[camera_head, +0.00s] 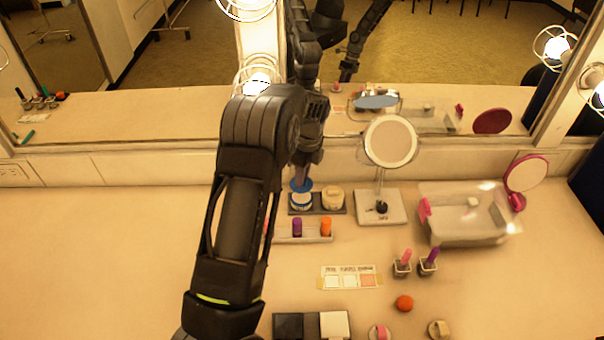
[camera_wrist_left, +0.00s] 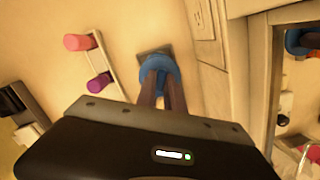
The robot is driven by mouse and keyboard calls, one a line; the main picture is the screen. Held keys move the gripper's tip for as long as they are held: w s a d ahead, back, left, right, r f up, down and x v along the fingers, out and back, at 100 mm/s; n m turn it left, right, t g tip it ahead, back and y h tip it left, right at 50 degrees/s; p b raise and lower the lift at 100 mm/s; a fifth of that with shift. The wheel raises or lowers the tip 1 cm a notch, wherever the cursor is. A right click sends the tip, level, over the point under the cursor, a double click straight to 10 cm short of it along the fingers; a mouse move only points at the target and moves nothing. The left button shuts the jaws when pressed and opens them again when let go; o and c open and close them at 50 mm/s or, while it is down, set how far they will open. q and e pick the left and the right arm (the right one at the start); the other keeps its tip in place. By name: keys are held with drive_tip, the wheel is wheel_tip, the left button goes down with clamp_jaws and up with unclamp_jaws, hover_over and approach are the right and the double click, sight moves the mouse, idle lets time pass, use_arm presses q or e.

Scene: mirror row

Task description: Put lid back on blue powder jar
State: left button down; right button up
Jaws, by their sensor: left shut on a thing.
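The blue lid (camera_head: 301,185) is between the fingertips of my left gripper (camera_head: 304,178), which is shut on it. In the left wrist view the fingers (camera_wrist_left: 163,92) reach down to the blue lid (camera_wrist_left: 159,66). The blue powder jar (camera_head: 300,202) is directly under the lid, on a small dark tray (camera_head: 331,211). Whether lid and jar touch, I cannot tell. In the wrist view the lid and fingers hide the jar. A cream-lidded jar (camera_head: 333,196) stands to its right on the same tray. My right gripper is not in view.
A round mirror on a stand (camera_head: 390,141) and a clear bin (camera_head: 466,238) are to the right. A rack with purple and orange lipsticks (camera_head: 316,239) is in front of the jars. The wall mirror (camera_head: 180,107) is close behind. The left counter is clear.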

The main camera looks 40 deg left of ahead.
use_arm(q)
drive_tip(key=shift+f+b, duration=1.25)
drive_tip(key=shift+f, duration=0.95)
drive_tip(key=shift+f+b, duration=0.15)
drive_tip(key=shift+b, duration=0.3)
idle(0.8)
drive_tip(key=c, duration=0.9)
unclamp_jaws()
drive_tip(key=shift+r+p, duration=2.1)
drive_tip(key=shift+r, duration=1.4)
